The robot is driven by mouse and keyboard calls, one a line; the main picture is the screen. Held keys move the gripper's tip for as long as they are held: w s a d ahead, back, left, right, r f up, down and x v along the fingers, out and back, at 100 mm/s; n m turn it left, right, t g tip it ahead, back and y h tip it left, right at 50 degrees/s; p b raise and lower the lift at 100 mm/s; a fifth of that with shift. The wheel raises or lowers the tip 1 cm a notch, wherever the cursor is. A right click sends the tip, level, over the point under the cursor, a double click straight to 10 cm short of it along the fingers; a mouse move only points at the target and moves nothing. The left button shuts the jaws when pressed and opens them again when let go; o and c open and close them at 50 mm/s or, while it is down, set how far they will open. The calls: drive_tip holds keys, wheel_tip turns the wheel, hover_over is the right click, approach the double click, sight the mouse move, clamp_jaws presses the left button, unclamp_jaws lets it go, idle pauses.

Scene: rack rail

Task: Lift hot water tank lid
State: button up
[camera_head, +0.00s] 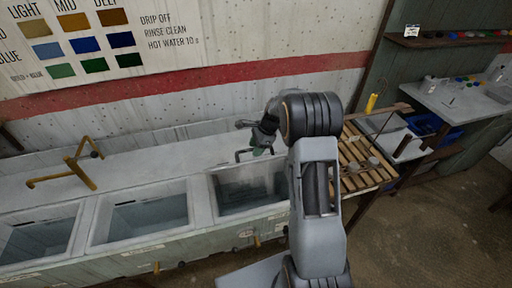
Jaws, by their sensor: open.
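Three sunken tanks are set in the long pale counter (120,170). The right-hand tank (248,190) has a dark grey, partly see-through interior or cover; I cannot tell for sure whether a lid lies over it. A small dark bracket, perhaps a handle (241,155), shows at its back edge. My gripper (259,150) is open, small in view and pointing down at that back edge, close to the bracket. I cannot tell whether they touch. My arm hides the tank's right side.
A brass tap (72,172) stands on the counter at left. The middle tank (145,218) and left tank (38,238) are uncovered. A slatted wooden rack (362,165) with a yellow item (371,102) is right of my arm. A blue bin (428,125) sits farther right.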

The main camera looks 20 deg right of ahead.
drive_tip(key=b+v, duration=0.2)
drive_tip(key=v, duration=1.2)
drive_tip(key=shift+w+f, duration=0.1)
